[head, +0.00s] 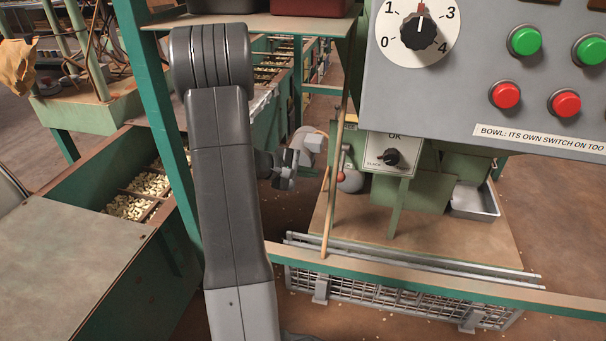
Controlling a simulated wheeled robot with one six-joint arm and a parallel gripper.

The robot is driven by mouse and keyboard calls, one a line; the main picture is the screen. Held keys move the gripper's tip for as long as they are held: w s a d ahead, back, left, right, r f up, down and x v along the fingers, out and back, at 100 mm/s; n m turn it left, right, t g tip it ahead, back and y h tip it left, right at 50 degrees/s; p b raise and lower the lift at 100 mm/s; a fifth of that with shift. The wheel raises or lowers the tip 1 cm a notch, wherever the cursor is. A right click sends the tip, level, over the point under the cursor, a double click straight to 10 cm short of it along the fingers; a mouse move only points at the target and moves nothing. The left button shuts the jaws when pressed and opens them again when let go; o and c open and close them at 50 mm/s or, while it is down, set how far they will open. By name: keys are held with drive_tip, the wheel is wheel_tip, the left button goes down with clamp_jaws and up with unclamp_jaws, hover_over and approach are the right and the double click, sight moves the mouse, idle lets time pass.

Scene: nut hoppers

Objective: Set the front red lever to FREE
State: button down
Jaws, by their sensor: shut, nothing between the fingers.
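A thin upright rod (336,170) with a small reddish part stands just right of my gripper. I cannot tell for sure whether it is the front red lever. I cannot tell whether my gripper touches it. No FREE marking can be read. A grey ball-shaped part (351,182) is beside the rod, lower down.
The grey control panel (465,75) with a dial and red and green buttons fills the upper right. A small box with a black knob (391,157) hangs below it. A green rail (430,283) crosses in front of a wire basket (400,302). Nut bins (165,208) are at left.

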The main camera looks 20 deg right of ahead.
sight(342, 164)
drive_tip(key=shift+s+d+f, duration=0.1)
drive_tip(key=shift+s+d, duration=0.35)
drive_tip(key=shift+d, duration=0.35)
drive_tip(key=shift+s+d+r, duration=0.1)
drive_tip(key=shift+s+d, duration=0.35)
drive_tip(key=shift+d, duration=0.35)
drive_tip(key=shift+s+d+f, duration=0.1)
drive_tip(key=shift+s+d, duration=0.35)
drive_tip(key=shift+d, duration=0.35)
drive_tip(key=shift+r, duration=0.2)
drive_tip(key=shift+s+a+r+g+p, duration=0.1)
drive_tip(key=shift+g+p, duration=0.2)
drive_tip(key=shift+p, duration=0.3)
